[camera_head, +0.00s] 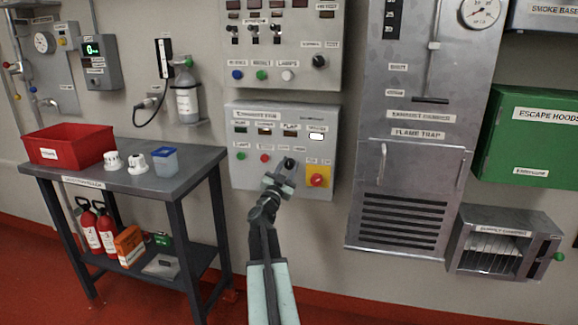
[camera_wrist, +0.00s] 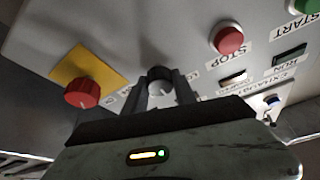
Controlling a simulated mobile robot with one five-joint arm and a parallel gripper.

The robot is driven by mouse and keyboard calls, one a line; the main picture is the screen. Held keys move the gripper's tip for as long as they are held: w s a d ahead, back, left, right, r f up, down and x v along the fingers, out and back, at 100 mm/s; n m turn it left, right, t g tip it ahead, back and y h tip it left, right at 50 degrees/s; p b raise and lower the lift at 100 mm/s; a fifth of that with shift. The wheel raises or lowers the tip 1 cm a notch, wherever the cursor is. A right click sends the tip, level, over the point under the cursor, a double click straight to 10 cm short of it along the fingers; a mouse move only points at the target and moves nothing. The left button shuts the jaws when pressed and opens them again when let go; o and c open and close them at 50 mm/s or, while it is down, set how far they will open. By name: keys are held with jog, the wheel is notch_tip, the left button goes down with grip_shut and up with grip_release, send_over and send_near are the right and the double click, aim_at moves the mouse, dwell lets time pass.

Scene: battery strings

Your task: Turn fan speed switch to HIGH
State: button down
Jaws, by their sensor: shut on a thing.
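The fan speed switch (camera_head: 289,162) is a small dark rotary knob on the lower grey exhaust fan panel (camera_head: 325,112). In the wrist view the knob (camera_wrist: 159,74) sits between my fingers, with a pale mark on its face. My gripper (camera_head: 281,177) is at the panel, shut on the knob. In the wrist view my gripper (camera_wrist: 160,95) has one finger on each side of it. The label beside the knob is partly hidden by my fingers, so its set position cannot be read.
Close to the knob are a red rotary switch on a yellow plate (camera_head: 317,181), a red stop button (camera_head: 264,158) and a green start button (camera_head: 241,155). A dark table (camera_head: 190,157) with a red bin (camera_head: 70,144) stands left.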

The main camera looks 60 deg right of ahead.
jog(key=m+g, duration=0.1)
jog(key=m, duration=0.1)
jog(key=m+g+p, duration=0.1)
jog(key=m, duration=0.2)
jog(key=shift+w+r+y, duration=0.1)
jog(key=shift+r+y, duration=0.1)
jog(key=shift+y, duration=0.1)
jog(key=shift+f+m+g+p, duration=0.1)
jog(key=shift+m+g+p, duration=0.55)
jog(key=shift+m, duration=0.55)
jog(key=shift+y, duration=0.3)
jog(key=c, duration=1)
grip_release()
jog(key=shift+a+f, duration=0.1)
jog(key=b+v, duration=0.2)
jog(key=v, duration=0.5)
jog(key=shift+a+f, duration=0.1)
jog(key=shift+a, duration=0.2)
